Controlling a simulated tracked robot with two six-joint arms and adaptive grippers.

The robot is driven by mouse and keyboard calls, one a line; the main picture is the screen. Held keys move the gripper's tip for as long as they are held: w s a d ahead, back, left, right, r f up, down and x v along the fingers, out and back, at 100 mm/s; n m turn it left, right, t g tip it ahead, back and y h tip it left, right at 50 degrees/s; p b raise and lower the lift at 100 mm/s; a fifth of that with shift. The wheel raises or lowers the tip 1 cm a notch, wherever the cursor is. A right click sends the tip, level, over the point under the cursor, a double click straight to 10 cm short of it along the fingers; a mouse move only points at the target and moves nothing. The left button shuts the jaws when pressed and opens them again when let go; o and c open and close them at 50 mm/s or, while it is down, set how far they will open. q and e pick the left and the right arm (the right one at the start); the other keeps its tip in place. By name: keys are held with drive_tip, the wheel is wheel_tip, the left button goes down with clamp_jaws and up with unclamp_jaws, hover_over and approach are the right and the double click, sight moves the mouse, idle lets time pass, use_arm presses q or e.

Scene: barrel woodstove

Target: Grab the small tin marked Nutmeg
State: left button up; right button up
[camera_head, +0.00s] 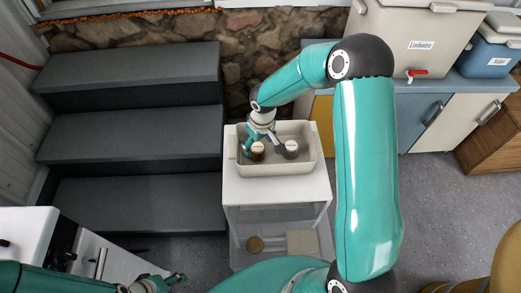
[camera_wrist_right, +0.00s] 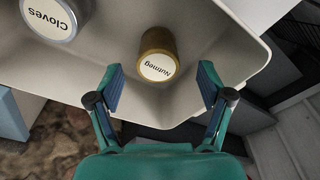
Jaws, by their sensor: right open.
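The small brass-coloured tin labelled Nutmeg (camera_wrist_right: 158,56) stands in a pale bin (camera_head: 306,163); the tin also shows in the head view (camera_head: 257,152). My right gripper (camera_wrist_right: 161,73) is open and empty above the bin, with one finger on each side of the tin in the wrist view. I see no contact between the fingers and the tin. A silvery tin labelled Cloves (camera_wrist_right: 50,17) stands beside it in the same bin, to the right in the head view (camera_head: 291,148). My left gripper (camera_head: 158,285) is at the lower left, far from the bin; its jaw opening is unclear.
The bin stands on a white cart (camera_head: 270,190) whose lower shelf holds a brown round item (camera_head: 254,244). Dark steps (camera_head: 130,135) are on the left. A blue-topped cabinet (camera_head: 418,118) carries a large cooler (camera_head: 400,40) at the right.

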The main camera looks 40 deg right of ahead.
sight(258, 147)
drive_tip(key=f, duration=0.4)
drive_tip(key=shift+w+d+f, duration=0.1)
drive_tip(key=shift+w+f, duration=0.15)
drive_tip(key=shift+w, duration=0.05)
drive_tip(key=c, duration=1.3)
drive_tip(key=shift+o, duration=0.2)
drive_tip(key=shift+r, duration=0.2)
